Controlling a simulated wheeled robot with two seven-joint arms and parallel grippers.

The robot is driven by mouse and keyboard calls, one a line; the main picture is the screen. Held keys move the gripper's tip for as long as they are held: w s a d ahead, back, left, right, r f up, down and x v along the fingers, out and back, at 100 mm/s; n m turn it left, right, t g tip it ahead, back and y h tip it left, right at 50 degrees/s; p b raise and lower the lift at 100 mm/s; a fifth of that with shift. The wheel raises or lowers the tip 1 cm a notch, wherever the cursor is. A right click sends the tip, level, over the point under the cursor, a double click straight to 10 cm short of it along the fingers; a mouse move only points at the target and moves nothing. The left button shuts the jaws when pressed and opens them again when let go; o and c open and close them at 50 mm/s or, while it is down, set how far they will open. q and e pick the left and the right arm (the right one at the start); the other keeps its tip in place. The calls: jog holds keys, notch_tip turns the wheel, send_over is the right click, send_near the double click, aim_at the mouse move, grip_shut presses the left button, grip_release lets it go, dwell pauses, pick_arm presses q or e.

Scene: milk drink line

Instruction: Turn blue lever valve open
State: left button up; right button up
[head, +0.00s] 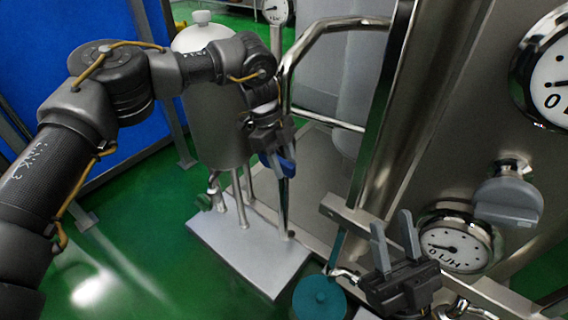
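The blue lever (287,166) of the valve shows at the fingertips of my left gripper (279,154), in front of the steel tank. The lever is partly hidden by the gripper, and its valve body cannot be made out. The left fingers are at the lever, but I cannot tell whether they are closed on it. My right gripper (396,238) is at the lower right, its two grey fingers pointing up and apart with nothing between them.
A steel tank (215,125) stands on legs on a grey base plate (240,255). A curved steel pipe (310,40) rises behind the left gripper. A pressure gauge (456,245), a grey knob (508,203) and a teal round part (319,298) are near the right gripper. Green floor (150,250) lies open at left.

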pick_arm(q)
jog(key=shift+c, duration=0.3)
grip_shut()
